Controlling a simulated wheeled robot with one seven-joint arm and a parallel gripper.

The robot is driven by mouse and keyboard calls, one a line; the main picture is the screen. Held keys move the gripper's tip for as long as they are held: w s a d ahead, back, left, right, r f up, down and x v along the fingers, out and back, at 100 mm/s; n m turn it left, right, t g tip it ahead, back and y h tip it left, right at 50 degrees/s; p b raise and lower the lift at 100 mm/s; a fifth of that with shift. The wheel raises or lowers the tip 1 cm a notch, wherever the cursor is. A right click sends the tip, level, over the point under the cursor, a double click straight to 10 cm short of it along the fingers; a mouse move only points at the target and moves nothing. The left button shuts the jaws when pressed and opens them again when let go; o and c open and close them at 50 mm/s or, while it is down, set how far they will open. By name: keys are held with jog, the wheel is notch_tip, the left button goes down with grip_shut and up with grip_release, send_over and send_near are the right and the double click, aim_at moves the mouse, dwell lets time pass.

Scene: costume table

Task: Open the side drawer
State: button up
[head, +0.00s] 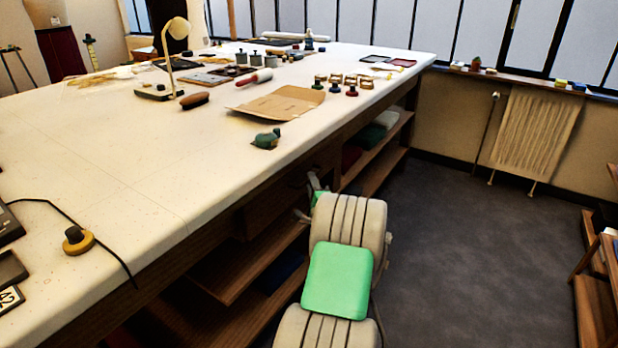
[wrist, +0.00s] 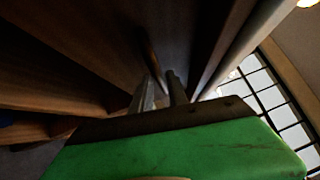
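The side drawer's dark wooden front (head: 272,205) is below the tabletop's edge in the head view, partly hidden by my arm. In the wrist view, a wooden front (wrist: 110,40) fills the upper left, with a thin dark bar, seemingly its handle (wrist: 152,60), standing out from it. My gripper (head: 308,198) is at the table's side, close to the drawer. In the wrist view, the two fingers of my gripper (wrist: 160,93) are apart, with the bar in line with the gap between them. Whether they touch it cannot be told. No opening of the drawer is visible.
The white tabletop (head: 110,170) overhangs just above my gripper. Open wooden shelves (head: 240,270) lie below, with folded cloths further along. The grey floor (head: 460,230) to the right is clear.

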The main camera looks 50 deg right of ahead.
jog(key=shift+x, duration=1.1)
jog(key=shift+s, duration=0.1)
grip_shut()
dwell(0.5)
